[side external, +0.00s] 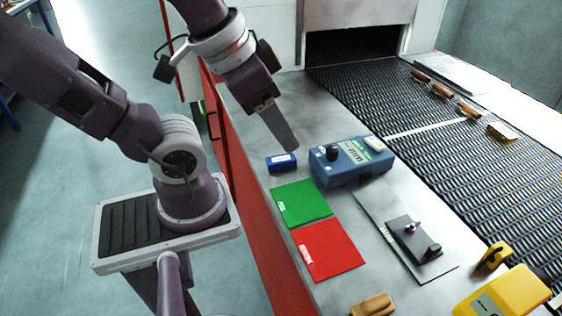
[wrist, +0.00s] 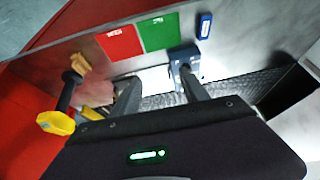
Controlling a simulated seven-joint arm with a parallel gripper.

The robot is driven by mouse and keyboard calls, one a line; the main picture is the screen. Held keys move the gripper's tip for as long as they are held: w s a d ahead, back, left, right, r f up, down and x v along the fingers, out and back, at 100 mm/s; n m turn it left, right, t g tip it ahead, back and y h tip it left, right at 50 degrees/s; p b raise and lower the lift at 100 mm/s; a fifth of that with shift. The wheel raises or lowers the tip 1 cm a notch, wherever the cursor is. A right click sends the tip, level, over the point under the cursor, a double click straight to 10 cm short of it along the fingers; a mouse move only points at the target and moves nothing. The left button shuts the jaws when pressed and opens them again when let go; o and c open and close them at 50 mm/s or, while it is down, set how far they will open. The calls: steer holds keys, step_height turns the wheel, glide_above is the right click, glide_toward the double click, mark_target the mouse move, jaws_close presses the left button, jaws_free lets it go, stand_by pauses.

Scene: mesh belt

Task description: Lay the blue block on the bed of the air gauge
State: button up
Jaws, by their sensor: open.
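The small blue block (side external: 282,162) with a white label lies flat on the grey metal worktop, left of the blue instrument box (side external: 350,165). It also shows at the top of the wrist view (wrist: 205,26). The blue box has a black knob and a white part on top. A dark flat bed (side external: 408,240) with small upright fittings lies on a pale plate in front of the box. I cannot tell for certain which parts make up the air gauge. My gripper (side external: 289,148) is open and empty, above the worktop near the block; its two fingers show in the wrist view (wrist: 158,76).
A green mat (side external: 300,203) and a red mat (side external: 328,250) lie nearer the front. A yellow instrument (side external: 505,295) and a tan piece (side external: 373,305) stand at the near edge. The dark mesh belt (side external: 400,105) runs along the right, carrying several small brownish parts.

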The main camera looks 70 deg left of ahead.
steer(key=w+a+f+g+y, duration=0.1)
steer(key=w+a+f+g, duration=0.2)
steer(key=w+a+f, duration=0.15)
steer(key=g+h, duration=0.1)
steer(key=g, duration=0.1)
glide_toward(283, 158)
steer(key=shift+w+d+f+m, duration=0.15)
steer(key=shift+d+m, duration=0.25)
steer(key=shift+d, duration=0.25)
steer(key=f, duration=0.2)
steer(key=a+f, duration=0.1)
steer(key=f, duration=0.5)
steer(key=shift+a+f, duration=0.1)
steer(key=shift+a, duration=0.15)
jaws_close()
